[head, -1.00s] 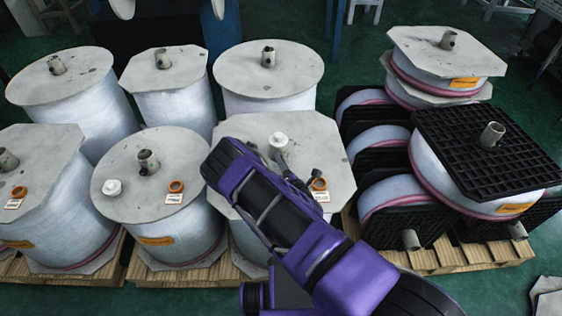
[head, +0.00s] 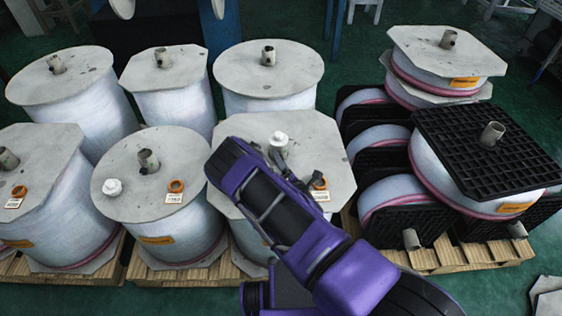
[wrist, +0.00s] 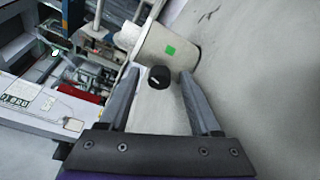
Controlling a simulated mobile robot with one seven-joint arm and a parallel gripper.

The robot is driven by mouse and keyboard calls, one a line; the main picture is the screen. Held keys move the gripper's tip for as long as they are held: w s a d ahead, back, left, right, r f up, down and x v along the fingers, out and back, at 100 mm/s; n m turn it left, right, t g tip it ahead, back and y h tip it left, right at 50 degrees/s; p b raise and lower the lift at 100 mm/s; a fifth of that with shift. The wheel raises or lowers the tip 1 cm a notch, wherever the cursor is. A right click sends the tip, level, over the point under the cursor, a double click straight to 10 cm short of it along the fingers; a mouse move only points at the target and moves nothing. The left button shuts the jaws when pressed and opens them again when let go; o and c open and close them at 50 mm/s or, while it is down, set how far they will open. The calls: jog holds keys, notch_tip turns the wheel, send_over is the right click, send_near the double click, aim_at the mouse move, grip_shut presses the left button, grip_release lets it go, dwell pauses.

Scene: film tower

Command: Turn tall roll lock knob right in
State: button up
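In the wrist view, a small round black knob (wrist: 159,77) with a pale mark stands on a pale grey surface. My gripper (wrist: 158,73) is open, with one grey finger on each side of the knob and a visible gap at both sides. Just beyond the knob is a pale block (wrist: 166,36) with a green square. In the head view my gripper (head: 291,163) is over the front middle roll (head: 250,133), near a white cap (head: 279,139). The black knob cannot be made out there; my arm covers part of that roll.
Several wrapped rolls with grey end plates, such as the round-topped one (head: 127,207), stand close together on wooden pallets. A stack with black grid plates (head: 481,133) stands at right. In the wrist view, machinery (wrist: 82,75) lies at left.

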jog(key=shift+s+d, duration=0.1)
jog(key=v, duration=1.6)
jog(key=shift+s+f, duration=0.1)
jog(key=shift+s, duration=0.05)
jog(key=shift+s+d, duration=0.1)
jog(key=shift+s, duration=0.35)
